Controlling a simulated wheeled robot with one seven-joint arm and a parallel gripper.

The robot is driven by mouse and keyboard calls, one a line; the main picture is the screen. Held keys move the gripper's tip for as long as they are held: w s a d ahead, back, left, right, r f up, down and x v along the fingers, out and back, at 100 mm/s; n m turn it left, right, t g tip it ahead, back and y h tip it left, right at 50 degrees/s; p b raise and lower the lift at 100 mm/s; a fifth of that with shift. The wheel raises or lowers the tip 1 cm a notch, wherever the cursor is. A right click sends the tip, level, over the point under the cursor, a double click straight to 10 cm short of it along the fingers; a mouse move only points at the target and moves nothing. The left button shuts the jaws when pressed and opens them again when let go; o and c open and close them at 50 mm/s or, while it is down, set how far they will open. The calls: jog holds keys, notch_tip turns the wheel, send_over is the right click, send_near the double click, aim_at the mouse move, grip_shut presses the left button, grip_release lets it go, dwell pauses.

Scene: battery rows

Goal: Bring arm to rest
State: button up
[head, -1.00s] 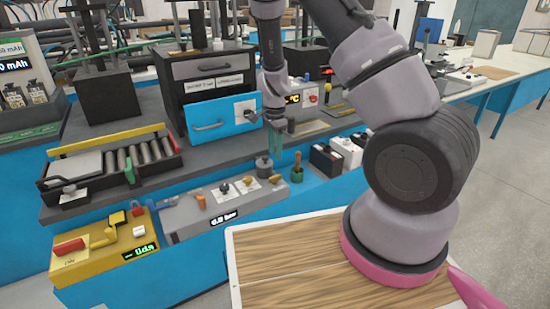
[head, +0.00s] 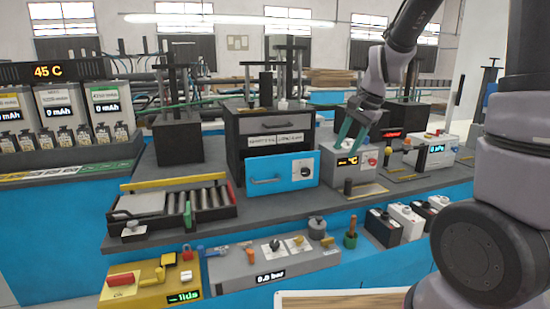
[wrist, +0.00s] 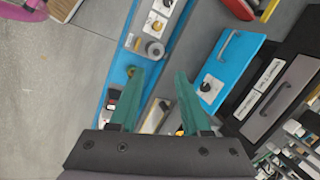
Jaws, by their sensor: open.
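My gripper (head: 355,132) has green fingers and hangs from my raised arm at the right of the head view. Beyond the fingers lie the bench edge and a blue drawer front (wrist: 232,65). Whether the fingertips touch anything cannot be told from the head view, but they look clear in the wrist view.
A black cabinet with a blue front (head: 283,174) stands mid-bench. A roller tray (head: 178,208) is to its left. A yellow box (head: 150,287) and a grey panel box (head: 262,262) sit on the lower front ledge. Several batteries (head: 405,219) stand at right.

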jog(key=s+d+r+n+t, duration=0.2)
jog(key=s+r+n, duration=0.1)
jog(key=s+r, duration=0.4)
jog(key=s+d+r+n+t+h, duration=0.1)
jog(key=s+d+r+n+t, duration=0.1)
jog(key=s+r, duration=0.5)
jog(key=s, duration=0.3)
jog(key=shift+s+d+r+n, duration=0.25)
jog(key=shift+s+d+n, duration=0.05)
jog(key=shift+d+n, duration=0.1)
